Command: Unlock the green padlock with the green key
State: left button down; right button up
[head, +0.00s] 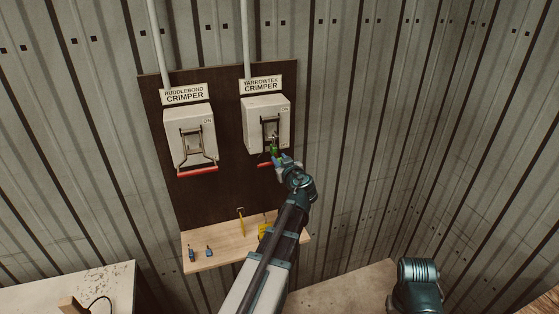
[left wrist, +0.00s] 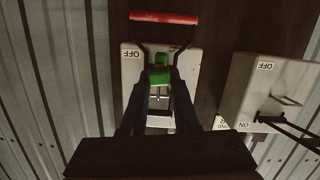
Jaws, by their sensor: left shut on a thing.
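The Yarrowtek crimper box (head: 253,112) is on the dark wall board, with a wire-frame lever and red handle (left wrist: 164,18). The green padlock (head: 274,149) hangs at the front of this box by the lever. The key's shaft and the keyhole are hidden, so I cannot tell how deep the key sits.
The Huddlebond crimper (head: 189,137) is to the left, its red handle (head: 197,171) low. A wooden shelf (head: 225,250) below carries small blue items (head: 209,251) and yellow items (head: 240,213). A pale table (head: 100,285) stands at lower left. Corrugated wall is at right.

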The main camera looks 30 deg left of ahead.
pick_arm(q)
jog(key=m, duration=0.2)
jog(key=shift+w+d+m+g, duration=0.1)
jog(key=shift+w+m+g, duration=0.1)
jog(key=shift+m+g, duration=0.1)
jog(key=m, duration=0.1)
jog(key=m+y, duration=0.1)
jog(key=shift+w+d+f+m+g+b, duration=0.1)
jog(key=shift+f+m+g+b, duration=0.05)
jog(key=shift+m+g+b, duration=0.2)
jog(key=shift+d+m, duration=0.1)
jog(key=shift+m, duration=0.15)
jog(key=shift+s+f+v, duration=0.15)
jog(key=shift+f+v, duration=0.05)
jog(key=shift+v, duration=0.9)
jog(key=shift+s+f+v, duration=0.15)
jog(key=shift+f+v, duration=0.05)
jog(key=shift+v, duration=0.95)
notch_tip(320, 180, down, 15)
jog(key=b, duration=1.4)
jog(key=shift+r+b, duration=0.2)
jog(key=shift+b, duration=0.1)
